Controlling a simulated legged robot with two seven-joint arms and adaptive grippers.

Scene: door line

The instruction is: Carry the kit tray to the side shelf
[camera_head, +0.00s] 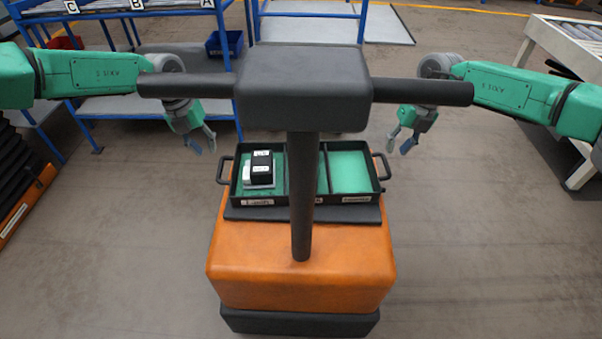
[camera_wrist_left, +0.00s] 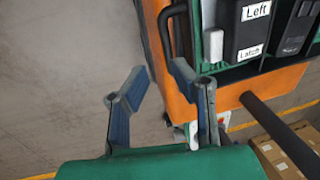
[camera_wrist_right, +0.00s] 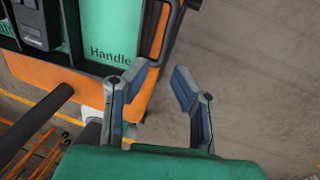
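The kit tray (camera_head: 280,196), black-rimmed with green compartments, rests level on the orange base in the head view. Its left compartment holds a black-and-white part (camera_head: 261,166); its right one looks empty. My column hides the middle compartment, where a black part (camera_wrist_right: 38,22) shows in the right wrist view. The tray has a left handle (camera_head: 222,169) and a right handle (camera_head: 384,166). My left gripper (camera_head: 203,146) is open, above and outside the left handle. My right gripper (camera_head: 399,146) is open, above and outside the right handle. Both are empty and appear apart from the handles.
A blue rack (camera_head: 200,50) with shelves marked C, B and A stands at the back left, holding a blue bin (camera_head: 225,43). I cannot tell which shelf is the side shelf. A pale roller table (camera_head: 570,45) stands at the right. The floor (camera_head: 470,240) beside the base is clear.

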